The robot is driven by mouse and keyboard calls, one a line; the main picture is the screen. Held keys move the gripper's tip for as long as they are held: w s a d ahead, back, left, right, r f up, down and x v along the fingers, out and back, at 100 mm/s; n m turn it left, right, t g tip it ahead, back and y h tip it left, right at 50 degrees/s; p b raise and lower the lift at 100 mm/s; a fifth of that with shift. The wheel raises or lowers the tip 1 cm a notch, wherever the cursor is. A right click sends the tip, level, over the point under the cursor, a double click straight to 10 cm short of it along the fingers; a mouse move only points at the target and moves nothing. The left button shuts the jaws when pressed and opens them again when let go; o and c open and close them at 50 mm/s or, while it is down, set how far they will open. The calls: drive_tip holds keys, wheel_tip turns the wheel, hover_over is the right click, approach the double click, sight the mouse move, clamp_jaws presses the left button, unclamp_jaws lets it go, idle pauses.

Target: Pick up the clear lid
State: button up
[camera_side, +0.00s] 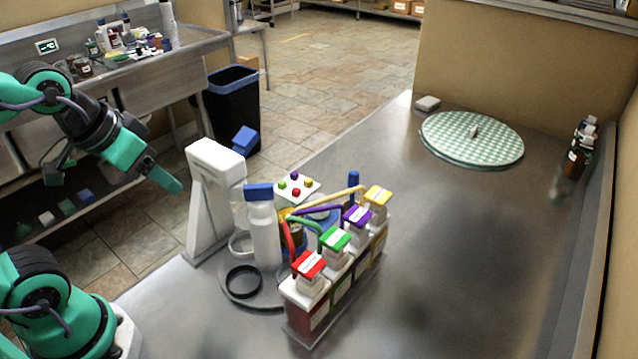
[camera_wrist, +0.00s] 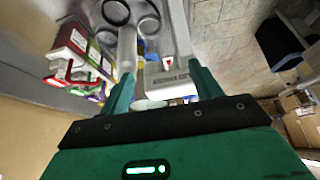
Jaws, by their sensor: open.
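I cannot pick out a clear lid with certainty. In the side view, a round green-and-white checked disc (camera_side: 455,150) with a small pale knob at its middle lies on the far right of the counter; whether a clear cover lies over it I cannot tell. In the wrist view a pale round thing (camera_wrist: 148,104) shows low between the fingers, partly hidden by my gripper's body; I cannot tell what it is. My gripper (camera_side: 174,186) is in the air at the left, beside the white stand and far from the disc. In the wrist view its fingers (camera_wrist: 162,72) are apart.
A white stand (camera_side: 212,195), a white bottle with a blue cap (camera_side: 263,235) and a black ring (camera_side: 244,281) stand near the front. Several containers with coloured lids (camera_side: 335,240) form a row beside them. Dark bottles (camera_side: 578,155) stand at the right wall. The counter's right half is mostly clear.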

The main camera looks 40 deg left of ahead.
drive_tip(key=shift+w, duration=0.1)
drive_tip(key=shift+m+g, duration=0.7)
drive_tip(key=shift+g, duration=0.1)
drive_tip(key=w, duration=0.2)
drive_tip(key=w+d+r, duration=0.1)
drive_tip(key=w, duration=0.5)
drive_tip(key=shift+w+d+r, duration=0.2)
drive_tip(key=shift+w+r, duration=0.05)
drive_tip(key=shift+r, duration=0.15)
drive_tip(key=w+d+f+m+g, duration=0.1)
drive_tip(key=w+d+f, duration=0.1)
drive_tip(key=w+f, duration=0.3)
drive_tip(key=w+d+f+m+g, duration=0.1)
drive_tip(key=w+d+f, duration=0.1)
drive_tip(key=w+f, duration=0.3)
drive_tip(key=w+d+f+m+g, duration=0.1)
drive_tip(key=w+d+f, duration=0.2)
drive_tip(key=w, duration=0.9)
wheel_tip(320, 180, down, 3)
drive_tip(key=shift+w+r+m+g, duration=0.1)
drive_tip(key=shift+m+g, duration=0.3)
drive_tip(key=shift+w+d+f, duration=0.1)
drive_tip(key=shift+w+f, duration=0.1)
drive_tip(key=shift+f, duration=1.6)
